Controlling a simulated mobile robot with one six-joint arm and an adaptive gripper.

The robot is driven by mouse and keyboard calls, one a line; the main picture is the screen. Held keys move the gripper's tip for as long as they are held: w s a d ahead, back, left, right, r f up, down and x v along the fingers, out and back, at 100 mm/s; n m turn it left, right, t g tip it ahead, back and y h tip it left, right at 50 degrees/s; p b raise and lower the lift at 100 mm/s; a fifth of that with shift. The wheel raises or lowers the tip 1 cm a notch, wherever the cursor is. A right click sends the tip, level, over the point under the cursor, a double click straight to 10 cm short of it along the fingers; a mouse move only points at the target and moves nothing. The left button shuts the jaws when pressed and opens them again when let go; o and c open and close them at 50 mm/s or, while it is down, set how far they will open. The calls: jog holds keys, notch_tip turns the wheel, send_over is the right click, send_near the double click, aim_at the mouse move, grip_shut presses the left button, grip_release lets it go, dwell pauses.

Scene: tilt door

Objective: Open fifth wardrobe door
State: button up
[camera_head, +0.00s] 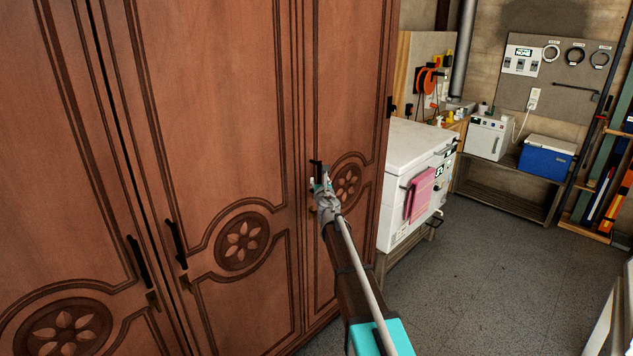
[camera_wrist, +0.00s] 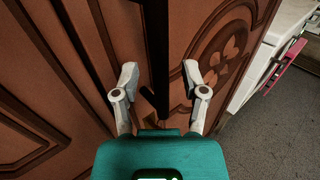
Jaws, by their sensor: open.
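The brown wooden wardrobe fills the left of the head view. Its rightmost visible door (camera_head: 345,90) is narrow, with a carved flower medallion (camera_head: 347,182), and looks shut. A dark vertical handle (camera_head: 317,168) sits near this door's left edge. My gripper (camera_head: 321,183) is at that handle and partly covers it. In the wrist view the black handle (camera_wrist: 158,50) runs down between the two fingers of my open gripper (camera_wrist: 160,78), with a gap on each side. Whether either finger touches the handle or door cannot be told. The medallion (camera_wrist: 228,50) lies right of the fingers.
Wider wardrobe doors (camera_head: 220,90) to the left have dark handles (camera_head: 176,243) and look shut. A white chest (camera_head: 415,160) with a pink towel (camera_head: 420,194) stands close right of the wardrobe. Bare grey floor (camera_head: 490,270) lies at the right, with a blue cooler (camera_head: 547,158) farther back.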

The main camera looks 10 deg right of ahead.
jog(key=shift+w, duration=0.55)
grip_shut()
